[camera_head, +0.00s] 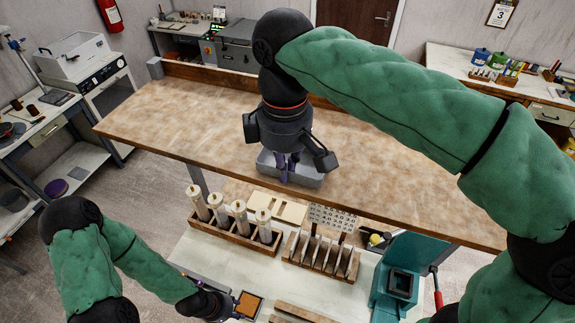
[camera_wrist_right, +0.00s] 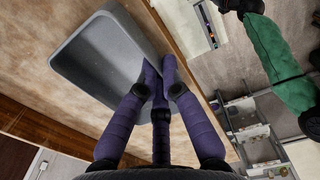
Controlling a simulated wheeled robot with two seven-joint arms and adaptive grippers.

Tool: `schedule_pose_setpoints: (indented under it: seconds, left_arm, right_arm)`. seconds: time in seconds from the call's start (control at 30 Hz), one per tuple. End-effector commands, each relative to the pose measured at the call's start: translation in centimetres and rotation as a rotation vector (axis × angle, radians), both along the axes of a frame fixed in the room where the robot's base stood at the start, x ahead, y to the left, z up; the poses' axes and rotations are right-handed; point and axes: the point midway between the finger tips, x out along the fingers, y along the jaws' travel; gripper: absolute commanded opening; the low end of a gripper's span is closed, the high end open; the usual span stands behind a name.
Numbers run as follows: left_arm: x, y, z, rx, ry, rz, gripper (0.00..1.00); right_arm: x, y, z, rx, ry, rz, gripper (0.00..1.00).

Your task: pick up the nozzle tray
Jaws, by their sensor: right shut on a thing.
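The nozzle tray, a grey shallow tray (camera_head: 312,181), is at the front edge of the brown worktable. In the right wrist view the tray (camera_wrist_right: 95,62) looks empty, with its near wall between purple fingers. My right gripper (camera_head: 287,172) points down over the tray and is shut on that wall; its fingers also show in the right wrist view (camera_wrist_right: 158,82). I cannot tell whether the tray touches the tabletop. My left gripper (camera_head: 226,303) is low at the bottom of the head view, beside a small orange-brown square piece (camera_head: 248,305). Its fingers are too small and dark to read.
The worktable (camera_head: 180,115) is otherwise bare. A lower white bench in front holds a wooden rack of pale cylinders (camera_head: 240,216), a slotted wooden rack (camera_head: 320,254) and a teal machine (camera_head: 402,278). Side benches line the walls.

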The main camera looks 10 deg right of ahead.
Motion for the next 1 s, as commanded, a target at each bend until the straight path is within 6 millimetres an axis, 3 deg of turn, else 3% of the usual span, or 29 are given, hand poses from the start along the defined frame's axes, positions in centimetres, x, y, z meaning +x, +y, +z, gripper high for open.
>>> schedule_pose_setpoints:
  seconds: [0.23, 0.5, 0.7, 1.0]
  left_arm:
    - [0.0, 0.0, -0.6, 0.000, 0.000, 0.000, 0.40]
    - [0.0, 0.0, -0.7, 0.000, 0.000, 0.000, 0.40]
    - [0.0, 0.0, -1.4, 0.000, 0.000, 0.000, 0.40]
    - [0.0, 0.0, -0.5, 0.000, 0.000, 0.000, 0.40]
  right_arm:
    - [0.0, 0.2, 3.0, 0.003, -0.004, 0.001, 0.00]
    - [-4.4, 3.1, 9.0, 0.003, -0.004, 0.006, 0.00]
    - [-8.2, 5.6, 10.7, 0.002, -0.003, 0.007, 0.00]
    - [-11.2, 7.5, 12.6, 0.001, -0.001, 0.002, 0.00]
